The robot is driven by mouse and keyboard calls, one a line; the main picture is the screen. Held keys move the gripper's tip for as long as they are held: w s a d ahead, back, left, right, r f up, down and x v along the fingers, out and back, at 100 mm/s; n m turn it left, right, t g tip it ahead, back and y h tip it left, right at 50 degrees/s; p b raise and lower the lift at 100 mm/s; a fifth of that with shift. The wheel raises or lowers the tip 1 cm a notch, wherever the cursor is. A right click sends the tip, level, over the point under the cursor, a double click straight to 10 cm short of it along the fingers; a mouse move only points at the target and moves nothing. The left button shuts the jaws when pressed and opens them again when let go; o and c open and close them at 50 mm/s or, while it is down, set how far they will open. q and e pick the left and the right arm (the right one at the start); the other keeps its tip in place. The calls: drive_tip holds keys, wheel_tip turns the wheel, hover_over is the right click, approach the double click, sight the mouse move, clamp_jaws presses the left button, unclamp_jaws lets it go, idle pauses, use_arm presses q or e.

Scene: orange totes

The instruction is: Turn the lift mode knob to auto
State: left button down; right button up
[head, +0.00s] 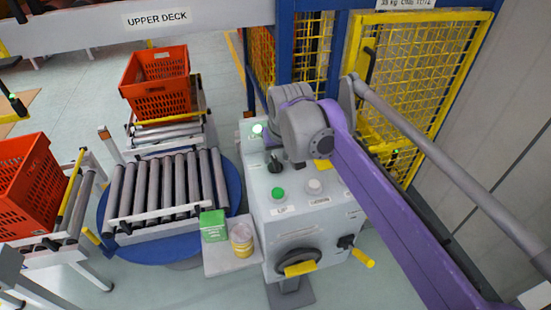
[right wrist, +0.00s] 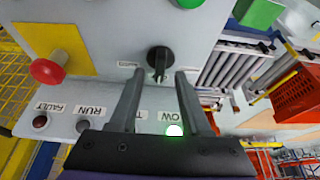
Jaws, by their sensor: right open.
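The black lift mode knob (right wrist: 160,58) sits on the grey control console, and it also shows in the head view (head: 275,166). Its pointer ridge lies roughly along the picture's vertical in the right wrist view; I cannot read its mode marks. My right gripper (right wrist: 160,73) is open and empty, with one finger on each side of the knob and a gap at both sides. The fingertips are close to the knob; I cannot tell the exact depth. In the head view my right wrist hides much of the console's back. My left gripper is not in view.
The console (head: 295,222) carries a green button (head: 277,193), a pale button (head: 314,186) and a handwheel (head: 298,263). A red mushroom button (right wrist: 47,71) is beside the knob. A green box (head: 213,226) and jar (head: 241,240) stand left. Rollers (head: 170,185) and orange totes (head: 158,85) are further left.

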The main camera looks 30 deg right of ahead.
drive_tip(key=shift+x, duration=1.05)
clamp_jaws()
